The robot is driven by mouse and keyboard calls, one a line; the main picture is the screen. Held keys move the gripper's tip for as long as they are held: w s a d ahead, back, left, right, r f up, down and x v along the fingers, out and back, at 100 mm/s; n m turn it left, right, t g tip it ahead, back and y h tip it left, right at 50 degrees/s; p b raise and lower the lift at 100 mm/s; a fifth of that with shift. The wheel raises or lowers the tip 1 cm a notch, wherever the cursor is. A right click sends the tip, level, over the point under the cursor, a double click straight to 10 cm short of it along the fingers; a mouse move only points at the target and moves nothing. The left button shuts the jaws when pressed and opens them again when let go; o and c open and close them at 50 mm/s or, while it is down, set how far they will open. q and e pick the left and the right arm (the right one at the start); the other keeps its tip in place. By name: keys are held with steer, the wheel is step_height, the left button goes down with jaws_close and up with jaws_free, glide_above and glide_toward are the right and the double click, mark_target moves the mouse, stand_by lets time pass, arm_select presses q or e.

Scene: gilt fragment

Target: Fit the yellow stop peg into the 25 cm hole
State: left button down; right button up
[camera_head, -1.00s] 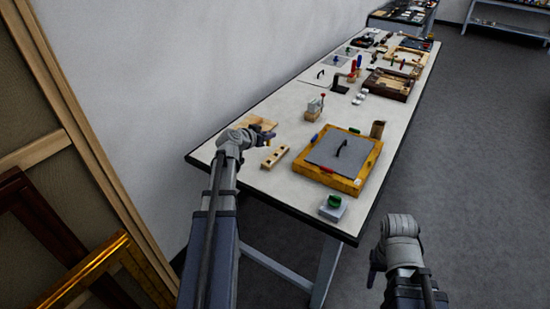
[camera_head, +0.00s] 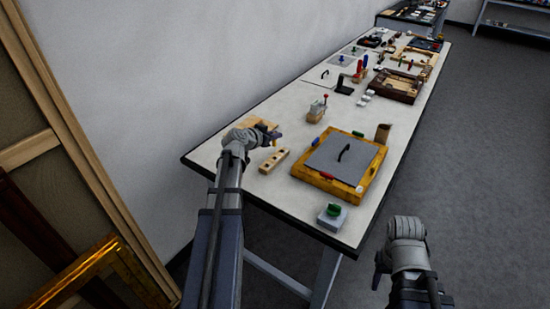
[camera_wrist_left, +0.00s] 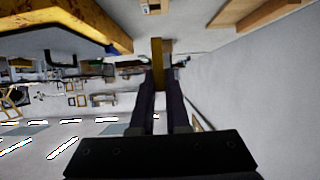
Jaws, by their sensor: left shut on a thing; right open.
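In the left wrist view a narrow yellow peg (camera_wrist_left: 157,62) stands between the two fingers of my left gripper (camera_wrist_left: 158,75), which is shut on it. In the head view that gripper (camera_head: 277,136) is over the table's near left part, beside a pale wooden board (camera_head: 254,124). The peg cannot be made out there. A small wooden bar with dark holes (camera_head: 274,161) lies just in front of the gripper. I cannot tell which hole is the 25 cm one. My right gripper (camera_head: 379,268) is open and empty, off the table's right side.
A gold frame (camera_head: 322,181) with a grey panel lies right of the bar. A grey block with a green knob (camera_head: 332,216) sits at the near corner. A small block with a red-tipped part (camera_head: 316,112) and a brown cup (camera_head: 383,132) stand behind. Bare tabletop (camera_head: 262,190) lies in front.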

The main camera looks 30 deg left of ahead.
arm_select(q)
steer(key=shift+f+b, duration=3.3)
steer(key=shift+f, duration=0.6)
arm_select(e)
step_height(320, 180, down, 8)
arm_select(q)
steer(key=shift+f, duration=0.25)
steer(key=c, duration=0.9)
jaws_free()
steer(key=shift+r, duration=0.1)
steer(key=shift+r, duration=0.1)
steer(key=shift+s+r, duration=0.15)
steer(key=shift+r, duration=0.1)
steer(key=p+v, duration=0.5)
steer(key=v, duration=0.6)
steer(key=shift+s+a, duration=0.15)
steer(key=shift+s, duration=0.15)
arm_select(e)
step_height(320, 180, up, 5)
steer(key=shift+r, duration=0.2)
